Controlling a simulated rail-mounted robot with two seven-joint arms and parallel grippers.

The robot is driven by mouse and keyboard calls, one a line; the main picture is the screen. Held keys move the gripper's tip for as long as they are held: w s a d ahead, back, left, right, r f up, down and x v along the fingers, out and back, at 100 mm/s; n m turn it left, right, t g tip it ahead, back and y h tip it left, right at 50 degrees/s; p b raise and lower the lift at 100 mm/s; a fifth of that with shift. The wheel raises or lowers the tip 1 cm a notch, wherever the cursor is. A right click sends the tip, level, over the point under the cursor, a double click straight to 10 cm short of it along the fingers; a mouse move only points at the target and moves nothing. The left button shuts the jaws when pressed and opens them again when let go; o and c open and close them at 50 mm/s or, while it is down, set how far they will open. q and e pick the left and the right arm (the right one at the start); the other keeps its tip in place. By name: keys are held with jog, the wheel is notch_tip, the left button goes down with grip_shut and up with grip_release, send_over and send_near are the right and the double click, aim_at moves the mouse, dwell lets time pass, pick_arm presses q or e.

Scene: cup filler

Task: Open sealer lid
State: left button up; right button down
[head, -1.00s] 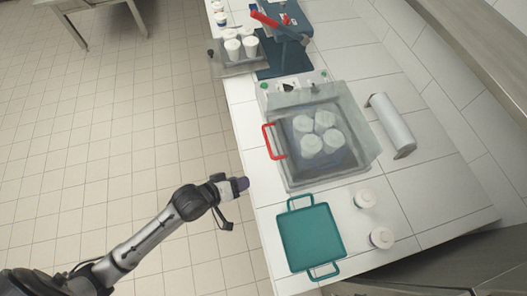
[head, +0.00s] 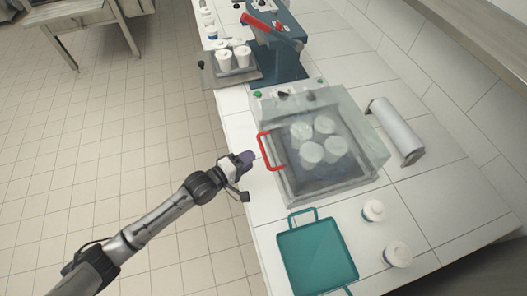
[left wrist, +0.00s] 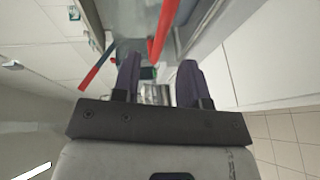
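The sealer (head: 330,190) stands on the white tiled counter, with a clear lid (head: 350,115) lying closed over it. Several white cups (head: 312,152) show through the lid. A red handle (head: 267,150) sticks out from the lid's left side. My left gripper (head: 246,158) is just left of this handle, apart from it. In the left wrist view its two dark fingers (left wrist: 160,82) are spread with nothing between them. A red bar (left wrist: 163,30), likely the handle, shows beyond the fingers there. My right gripper is not in view.
A teal tray (head: 318,258) lies in front of the sealer, with two white cups (head: 374,211) (head: 398,254) right of it. A roll (head: 397,130) lies to the right. A blue machine with a red lever (head: 262,27) and a cup tray (head: 208,75) stand behind.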

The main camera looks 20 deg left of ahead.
aim_at(263, 151)
pick_arm(q)
jog(key=shift+x, duration=3.45)
grip_shut()
